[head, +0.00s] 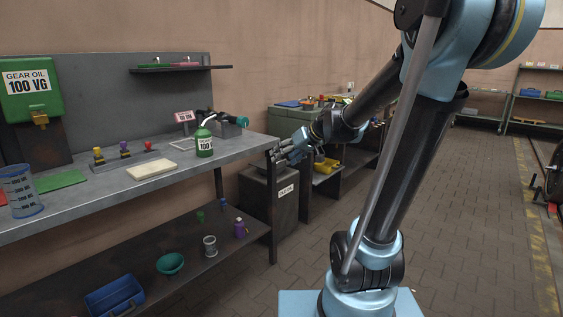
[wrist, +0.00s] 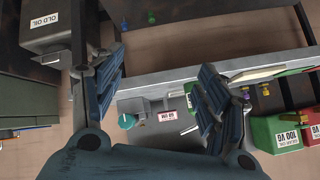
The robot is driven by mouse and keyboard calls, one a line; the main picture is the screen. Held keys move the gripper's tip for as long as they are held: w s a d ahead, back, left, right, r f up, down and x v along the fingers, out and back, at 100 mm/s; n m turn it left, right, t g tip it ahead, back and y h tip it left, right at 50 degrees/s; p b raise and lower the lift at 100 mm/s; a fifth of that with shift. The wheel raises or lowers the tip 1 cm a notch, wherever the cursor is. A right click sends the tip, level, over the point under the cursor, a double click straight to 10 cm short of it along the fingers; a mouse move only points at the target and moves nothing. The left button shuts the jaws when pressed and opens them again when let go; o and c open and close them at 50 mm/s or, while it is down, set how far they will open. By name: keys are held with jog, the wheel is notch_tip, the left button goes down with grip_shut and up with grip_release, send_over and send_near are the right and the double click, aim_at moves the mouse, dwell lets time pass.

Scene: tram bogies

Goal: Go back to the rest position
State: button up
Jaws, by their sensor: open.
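My gripper (head: 290,150) is open and empty at the end of my arm, held in the air by the right end of the grey workbench (head: 120,190) in the head view. No rest position is marked in either view.
An old-oil bin (head: 268,205) stands below my gripper.

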jog(key=s+d+f+m+g+h, duration=0.1)
jog(key=s+d+f+h, duration=0.1)
jog(key=s+d+f, duration=0.2)
jog(key=s+d+f+m+g+h, duration=0.1)
jog(key=s+d+f, duration=0.4)
jog(key=s, duration=0.8)
jog(key=s+d+f+m+g+h, duration=0.1)
jog(key=s+d+f+m+h, duration=0.2)
jog(key=s+d, duration=0.5)
notch_tip(320, 180, down, 2)
jog(key=shift+s+d+f+h, duration=0.2)
jog(key=shift+s+d+h, duration=0.2)
jog(key=shift+h, duration=0.5)
jog(key=shift+a, duration=0.1)
jog(key=shift+w+f+g, duration=0.2)
jog(key=shift+w+g, duration=0.1)
jog(key=shift+w, duration=0.15)
